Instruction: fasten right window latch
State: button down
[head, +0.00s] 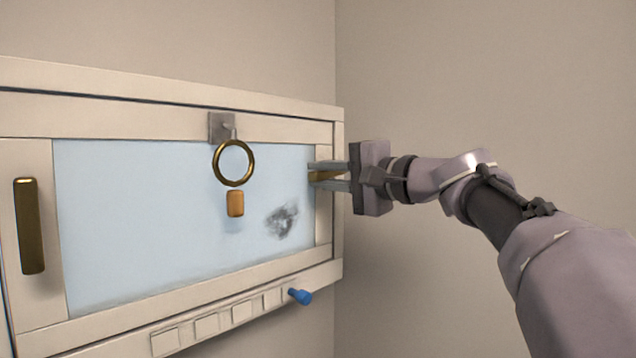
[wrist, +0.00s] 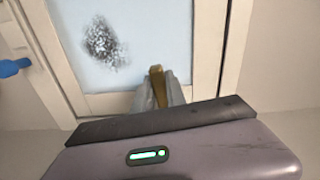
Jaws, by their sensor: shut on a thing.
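The window (head: 150,200) has a pale frame and a light blue pane. My gripper (head: 330,174) is at the right side of the window frame, its two grey fingers shut on the brass right latch (head: 322,176). The latch lies between the fingers and is mostly hidden by them in the head view. In the wrist view the brass end of the latch (wrist: 156,82) sticks out past the fingertips (wrist: 158,96), in front of the pane. How the latch meets the frame is hidden. A brass piece (head: 29,226) stands upright on the left frame.
A brass ring (head: 233,163) with an orange tag (head: 235,204) hangs from a grey bracket (head: 222,127) at the top frame. A dark smudge (head: 282,220) marks the pane. A blue peg (head: 300,297) sticks out from the lower rail. The wall to the right is bare.

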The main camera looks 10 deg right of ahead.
aim_at(325, 194)
jog(key=f+n+b, duration=0.1)
jog(key=b, duration=0.1)
jog(key=n+b, duration=0.1)
jog(key=n, duration=0.1)
jog(key=f+n+b, duration=0.1)
jog(key=b, duration=0.1)
jog(key=shift+w+d+f+b, duration=0.2)
jog(key=shift+d+f+b, duration=0.05)
jog(key=shift+f+b, duration=0.05)
jog(key=n+b, duration=0.1)
jog(key=f+n+b, duration=0.1)
jog(key=n, duration=0.1)
jog(key=d+n+b, duration=0.1)
jog(key=n, duration=0.1)
jog(key=shift+w+f, duration=0.15)
jog(key=shift+w, duration=0.25)
jog(key=n, duration=0.1)
jog(key=d+n+b, duration=0.1)
jog(key=n, duration=0.1)
jog(key=w+n, duration=0.1)
jog(key=shift+d+f, duration=0.2)
jog(key=shift+f, duration=0.1)
jog(key=shift+w+d+n+b, duration=0.2)
jog(key=shift+d+n, duration=0.1)
jog(key=shift+n, duration=0.6)
jog(key=shift+w+d+n+b, duration=0.1)
jog(key=shift+w+d+n, duration=0.15)
jog(key=shift+n, duration=0.65)
